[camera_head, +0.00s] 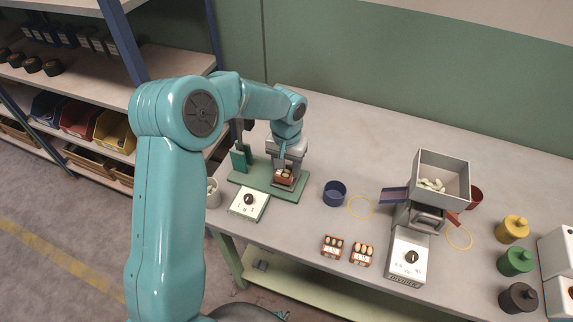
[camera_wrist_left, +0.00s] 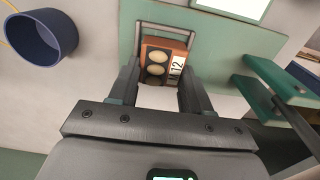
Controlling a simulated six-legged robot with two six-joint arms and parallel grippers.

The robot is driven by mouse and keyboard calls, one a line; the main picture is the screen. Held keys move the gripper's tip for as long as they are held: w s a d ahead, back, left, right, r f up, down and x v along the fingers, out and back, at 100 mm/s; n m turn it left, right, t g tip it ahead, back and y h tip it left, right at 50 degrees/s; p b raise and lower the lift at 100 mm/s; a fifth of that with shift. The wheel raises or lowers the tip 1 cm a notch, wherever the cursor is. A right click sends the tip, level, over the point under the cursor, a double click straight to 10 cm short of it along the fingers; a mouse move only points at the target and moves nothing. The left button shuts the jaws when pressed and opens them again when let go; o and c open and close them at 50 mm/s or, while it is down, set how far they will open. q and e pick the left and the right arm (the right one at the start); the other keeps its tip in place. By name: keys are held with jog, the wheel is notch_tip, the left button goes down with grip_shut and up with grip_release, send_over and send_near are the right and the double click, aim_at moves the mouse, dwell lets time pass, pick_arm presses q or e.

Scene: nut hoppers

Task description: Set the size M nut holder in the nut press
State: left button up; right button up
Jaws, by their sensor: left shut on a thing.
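My left gripper (camera_head: 285,165) is shut on an orange-brown nut holder (camera_head: 284,178) at the green nut press (camera_head: 254,180). In the left wrist view the gripper (camera_wrist_left: 161,76) has a finger on each side of the holder (camera_wrist_left: 154,63). The holder shows two pale nuts and a white label reading 12. It is over the press's green base, beside a grey metal frame (camera_wrist_left: 166,27); whether it rests fully down is hard to tell. Two similar holders stand on the table, one at left (camera_head: 332,246) and one at right (camera_head: 362,254). My right gripper is not in view.
A dial box (camera_head: 248,204) is at the press's front. A blue cup (camera_head: 335,193) stands right of the press. A grey hopper machine (camera_head: 441,180) stands further right, with yellow, green and black weights (camera_head: 515,262) beyond. The table's back is clear.

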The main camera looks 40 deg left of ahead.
pick_arm(q)
jog(key=shift+f+b, duration=0.5)
jog(key=shift+f, duration=0.05)
dwell(0.5)
dwell(0.4)
jog(key=o, duration=1.6)
jog(key=shift+c, duration=0.2)
jog(key=shift+r, duration=0.15)
jog(key=shift+r+p, duration=2.35)
jog(key=shift+r, duration=1.05)
